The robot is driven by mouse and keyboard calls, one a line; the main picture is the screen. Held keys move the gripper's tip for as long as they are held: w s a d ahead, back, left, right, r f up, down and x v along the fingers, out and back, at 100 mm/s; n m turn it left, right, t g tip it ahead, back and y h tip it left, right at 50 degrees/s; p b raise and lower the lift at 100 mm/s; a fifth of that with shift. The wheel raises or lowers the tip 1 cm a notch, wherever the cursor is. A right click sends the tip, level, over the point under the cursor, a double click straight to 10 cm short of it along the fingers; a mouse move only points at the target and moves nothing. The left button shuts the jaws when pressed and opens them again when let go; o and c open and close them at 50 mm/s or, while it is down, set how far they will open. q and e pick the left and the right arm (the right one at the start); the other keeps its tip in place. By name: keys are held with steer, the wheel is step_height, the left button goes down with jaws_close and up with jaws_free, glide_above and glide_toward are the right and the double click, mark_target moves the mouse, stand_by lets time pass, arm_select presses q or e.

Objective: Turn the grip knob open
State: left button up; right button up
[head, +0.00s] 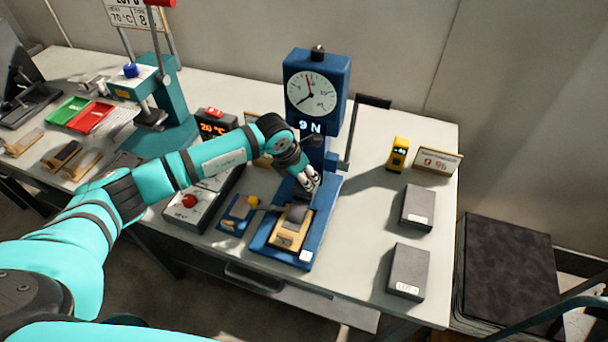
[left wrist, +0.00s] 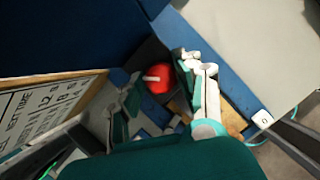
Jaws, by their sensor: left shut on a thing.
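The blue force tester (head: 318,75) stands at the back of the table, with a round white dial and a lit "9 N" readout. My left gripper (head: 308,186) reaches in at the front of its column, above the blue base. In the left wrist view, a round red knob (left wrist: 158,79) with a white mark sits between the two fingers of my left gripper (left wrist: 160,92), and the gripper is shut on it. In the head view the gripper hides this knob. A tan block with a grey piece (head: 291,228) lies on the base. My right gripper is out of view.
A black lever (head: 371,101) sticks out right of the tester. Dark grey boxes (head: 407,272) and a yellow device (head: 398,154) stand to the right. A controller with a red button (head: 189,201) and a blue-yellow piece (head: 238,212) lie left of the base, close under my arm.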

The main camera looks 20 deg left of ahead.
arm_select(q)
steer(key=shift+n, duration=0.4)
steer(key=o, duration=1.1)
steer(key=shift+o, duration=0.2)
steer(key=shift+r, duration=0.1)
steer(key=v, duration=1.2)
steer(key=shift+d, duration=0.15)
